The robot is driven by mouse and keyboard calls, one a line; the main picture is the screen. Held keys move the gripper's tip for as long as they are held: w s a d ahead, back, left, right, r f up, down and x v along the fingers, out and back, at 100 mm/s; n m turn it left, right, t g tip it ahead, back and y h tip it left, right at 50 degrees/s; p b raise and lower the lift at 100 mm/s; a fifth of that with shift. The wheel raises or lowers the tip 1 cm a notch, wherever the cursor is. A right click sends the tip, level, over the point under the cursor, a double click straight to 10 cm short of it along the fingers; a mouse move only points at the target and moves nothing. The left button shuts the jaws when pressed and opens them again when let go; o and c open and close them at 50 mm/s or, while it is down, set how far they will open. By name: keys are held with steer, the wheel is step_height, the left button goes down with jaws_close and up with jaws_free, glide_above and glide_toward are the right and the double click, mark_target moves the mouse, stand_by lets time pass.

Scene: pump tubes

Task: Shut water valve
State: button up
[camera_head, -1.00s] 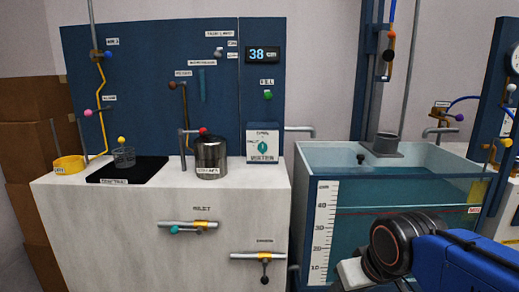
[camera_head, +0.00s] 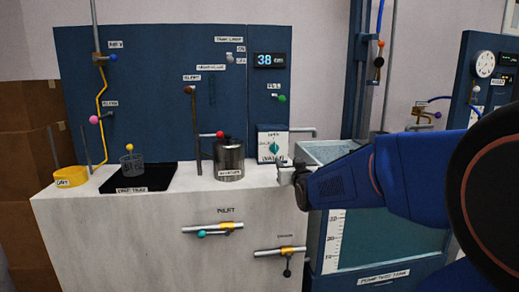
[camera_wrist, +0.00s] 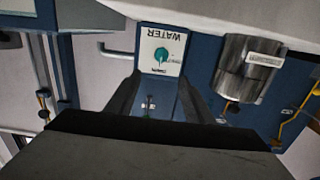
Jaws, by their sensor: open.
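The water valve is a teal knob (camera_head: 274,148) on a white labelled plate (camera_head: 265,158) at the right end of the counter, in front of the blue back panel. In the wrist view the knob (camera_wrist: 162,54) and its plate appear upside down, ahead of the two dark fingers and roughly between them. My gripper (camera_head: 287,172) is open and empty, just right of and below the plate in the head view. It looks apart from the knob. The fingers also show in the wrist view (camera_wrist: 158,98). The knob is not hidden in either view.
A steel pot (camera_head: 230,162) with a red-knobbed lever above stands left of the valve. A water tank (camera_head: 340,225) stands to the right, partly behind my arm. A display (camera_head: 269,60) reads 38 cm. A green-tipped lever (camera_head: 281,98) sits above the valve.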

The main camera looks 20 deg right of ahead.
steer(key=w, duration=0.1)
glide_toward(276, 146)
steer(key=x, duration=0.9)
steer(key=shift+w+r, duration=0.1)
stand_by(0.4)
steer(key=c, duration=1)
